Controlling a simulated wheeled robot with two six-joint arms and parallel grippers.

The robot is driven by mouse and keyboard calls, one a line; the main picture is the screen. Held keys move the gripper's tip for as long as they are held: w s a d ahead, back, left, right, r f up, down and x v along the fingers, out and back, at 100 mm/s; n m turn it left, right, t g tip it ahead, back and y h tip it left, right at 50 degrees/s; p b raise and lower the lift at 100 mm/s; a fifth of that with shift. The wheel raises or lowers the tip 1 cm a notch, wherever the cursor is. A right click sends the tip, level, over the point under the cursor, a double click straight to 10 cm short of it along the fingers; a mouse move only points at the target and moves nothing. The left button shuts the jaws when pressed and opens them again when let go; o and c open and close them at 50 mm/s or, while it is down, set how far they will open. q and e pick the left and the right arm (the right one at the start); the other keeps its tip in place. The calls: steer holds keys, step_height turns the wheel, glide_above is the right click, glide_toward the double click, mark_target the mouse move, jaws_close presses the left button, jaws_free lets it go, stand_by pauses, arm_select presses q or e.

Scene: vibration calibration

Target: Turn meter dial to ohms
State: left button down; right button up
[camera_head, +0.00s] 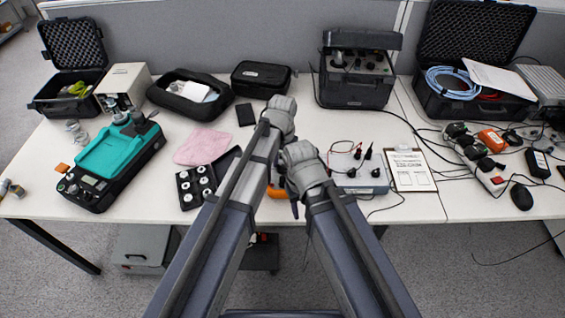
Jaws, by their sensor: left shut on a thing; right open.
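An orange-edged handheld meter (276,192) shows as a small patch between my two forearms, near the front edge of the table. Its dial face is hidden by my arms, so the dial's setting cannot be read. My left gripper (277,178) reaches down at the meter and is shut on it; its fingertips are mostly covered. My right gripper (294,207) is lower, just right of the meter, pointing down and open. Whether it touches the meter cannot be told.
A teal-topped device (112,150) and a black tray of round parts (197,186) lie left. A grey box with leads (359,173), a clipboard (410,170) and a power strip (482,167) lie right. Open cases line the back. Clear table lies behind my wrists.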

mark_target(283, 165)
arm_select(q)
steer(key=shift+m, duration=2.2)
steer(key=shift+c, duration=2.1)
jaws_free()
steer(key=shift+r, duration=0.1)
step_height(283, 165, up, 8)
steer(key=p, duration=0.8)
steer(key=shift+f, duration=0.2)
